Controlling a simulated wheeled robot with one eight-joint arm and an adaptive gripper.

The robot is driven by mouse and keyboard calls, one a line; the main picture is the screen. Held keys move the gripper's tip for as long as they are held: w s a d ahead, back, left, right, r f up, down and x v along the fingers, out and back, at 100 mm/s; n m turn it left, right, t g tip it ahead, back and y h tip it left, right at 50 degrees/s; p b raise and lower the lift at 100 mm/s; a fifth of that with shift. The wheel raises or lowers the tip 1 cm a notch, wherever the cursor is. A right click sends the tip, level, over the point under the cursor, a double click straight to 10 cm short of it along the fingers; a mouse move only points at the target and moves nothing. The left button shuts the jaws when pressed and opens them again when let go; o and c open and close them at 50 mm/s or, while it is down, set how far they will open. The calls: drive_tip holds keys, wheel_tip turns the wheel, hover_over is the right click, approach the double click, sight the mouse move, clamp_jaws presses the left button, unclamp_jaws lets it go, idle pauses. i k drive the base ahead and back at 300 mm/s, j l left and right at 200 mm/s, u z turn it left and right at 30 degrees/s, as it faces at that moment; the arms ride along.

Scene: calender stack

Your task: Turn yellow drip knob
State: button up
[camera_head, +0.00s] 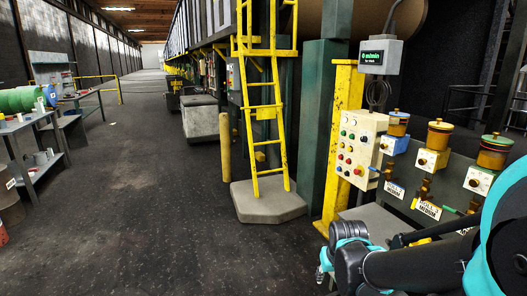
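Three drip units stand in a row on a dark panel at the right of the head view.
A button box (359,148) stands left of the drip units, below a small display (380,56). A yellow post (341,140) and a yellow ladder (265,100) on a concrete block (268,203) stand further left.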

sight(422, 162)
drive_tip(key=z, duration=1.05)
